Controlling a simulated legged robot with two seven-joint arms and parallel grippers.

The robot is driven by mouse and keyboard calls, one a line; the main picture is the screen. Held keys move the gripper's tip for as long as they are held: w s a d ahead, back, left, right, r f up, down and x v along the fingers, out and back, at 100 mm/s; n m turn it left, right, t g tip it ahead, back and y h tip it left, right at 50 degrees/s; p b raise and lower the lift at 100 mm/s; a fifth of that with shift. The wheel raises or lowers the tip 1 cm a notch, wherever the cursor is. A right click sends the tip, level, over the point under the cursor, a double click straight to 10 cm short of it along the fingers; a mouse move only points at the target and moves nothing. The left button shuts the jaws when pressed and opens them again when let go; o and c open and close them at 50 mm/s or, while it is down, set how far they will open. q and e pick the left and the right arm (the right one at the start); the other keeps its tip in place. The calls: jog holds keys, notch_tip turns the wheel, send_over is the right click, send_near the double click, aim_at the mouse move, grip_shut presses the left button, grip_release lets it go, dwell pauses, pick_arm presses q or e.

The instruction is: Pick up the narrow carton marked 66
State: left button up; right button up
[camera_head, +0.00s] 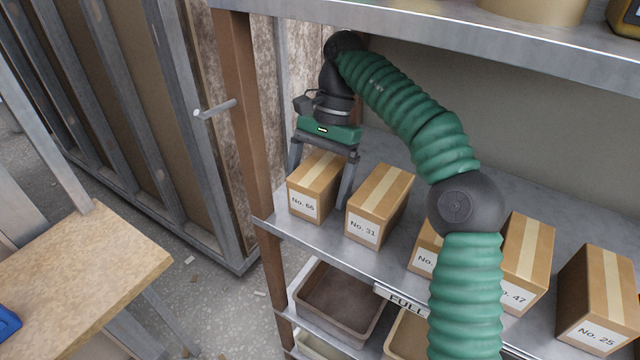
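The narrow carton marked No. 66 (307,190) stands upright at the left end of the middle metal shelf, with pale tape on top and its label facing front. My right gripper (318,190) is above it, pointing down. Its fingers are spread, one on each side of the carton. The right finger is in the gap between this carton and the carton marked No. 31 (375,205). I cannot tell whether either finger touches the carton. The gripper body hides part of the space behind it. My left gripper is not in view.
Cartons marked No. 47 (526,262) and No. 25 (597,300) stand to the right, with another partly behind my arm. A brown post (243,120) is close left of carton 66. The upper shelf (430,42) overhangs. Bins (340,300) sit below.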

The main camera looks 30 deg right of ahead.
jog(key=shift+d+f, duration=0.15)
jog(key=shift+f, duration=0.15)
jog(key=shift+c, duration=0.4)
jog(key=c, duration=1.9)
jog(key=shift+r, duration=0.1)
